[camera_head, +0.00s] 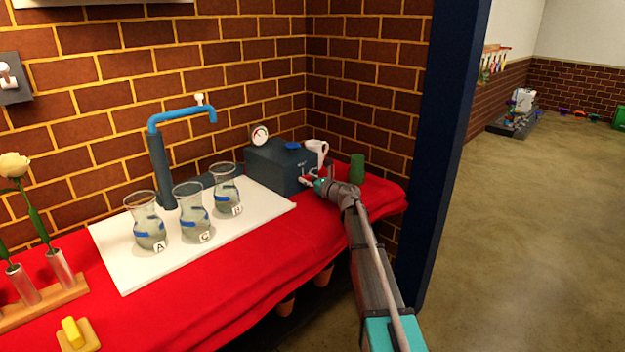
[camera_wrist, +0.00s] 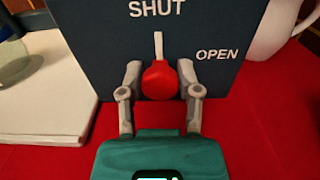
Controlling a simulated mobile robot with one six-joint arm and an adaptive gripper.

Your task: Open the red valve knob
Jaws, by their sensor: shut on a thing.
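The red valve knob (camera_wrist: 160,82) is on the front of a dark box (camera_wrist: 108,50) in the wrist view. Its white pointer stands straight up, toward the word SHUT; the word OPEN is to the right. My gripper (camera_wrist: 160,84) has one finger on each side of the knob and is shut on it. In the head view my gripper (camera_head: 318,186) reaches the front of the dark box (camera_head: 278,167), and the knob is hidden there.
A white jug (camera_head: 317,150) and a green cup (camera_head: 357,168) stand near the box. Glass vases labelled A (camera_head: 148,225), C (camera_head: 192,215) and another (camera_head: 226,190) stand on a white board (camera_head: 130,270) under a blue tap (camera_head: 180,113).

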